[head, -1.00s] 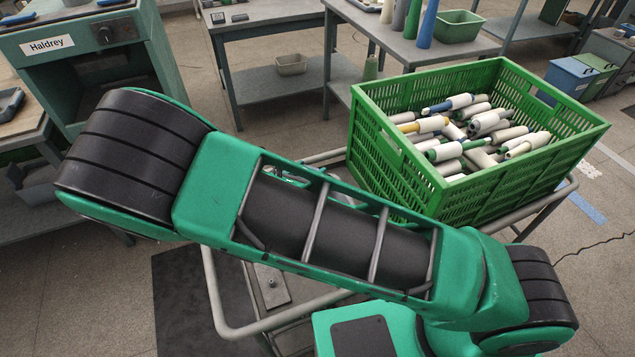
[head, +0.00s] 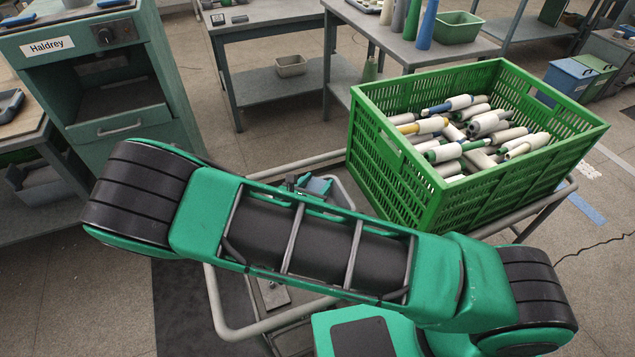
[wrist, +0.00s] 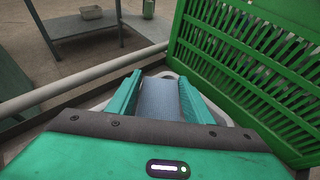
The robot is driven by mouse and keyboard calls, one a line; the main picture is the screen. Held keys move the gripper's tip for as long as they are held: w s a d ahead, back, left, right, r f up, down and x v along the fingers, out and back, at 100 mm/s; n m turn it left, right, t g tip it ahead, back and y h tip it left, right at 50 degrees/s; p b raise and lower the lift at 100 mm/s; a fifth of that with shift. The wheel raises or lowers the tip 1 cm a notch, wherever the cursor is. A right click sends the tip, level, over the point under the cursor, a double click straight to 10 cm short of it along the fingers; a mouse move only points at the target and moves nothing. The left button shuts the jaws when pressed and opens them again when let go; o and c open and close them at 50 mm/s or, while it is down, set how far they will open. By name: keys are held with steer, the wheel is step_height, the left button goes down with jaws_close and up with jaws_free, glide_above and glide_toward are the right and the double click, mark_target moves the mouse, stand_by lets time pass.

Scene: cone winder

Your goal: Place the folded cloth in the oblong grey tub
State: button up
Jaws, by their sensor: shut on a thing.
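My gripper (wrist: 160,79) is shut on the folded cloth (wrist: 160,98), a blue-grey piece between its two green fingers in the wrist view. In the head view the cloth (head: 318,186) shows as a small blue patch behind my arm. A rounded pale grey rim (head: 348,196) lies around and below it on the trolley, probably the oblong grey tub. This rim (wrist: 223,113) also curves around the fingers in the wrist view. My gripper and arm hide most of its inside. I cannot tell whether the cloth touches the tub.
A green slatted crate (head: 455,205) full of yarn cones stands on the trolley, close to the right of my gripper. The trolley's grey rail (head: 300,163) runs behind. A small grey bin (head: 291,66) sits on a bench's lower shelf. A Haldrey machine (head: 110,75) stands at left.

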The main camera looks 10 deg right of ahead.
steer(key=shift+f, duration=0.25)
steer(key=o, duration=1)
steer(key=shift+o, duration=0.2)
steer(key=shift+r, duration=0.2)
steer(key=v, duration=1.1)
steer(key=shift+s+a+r, duration=0.15)
steer(key=shift+a, duration=0.05)
steer(key=shift+s+a+r, duration=0.1)
steer(key=shift+s, duration=0.1)
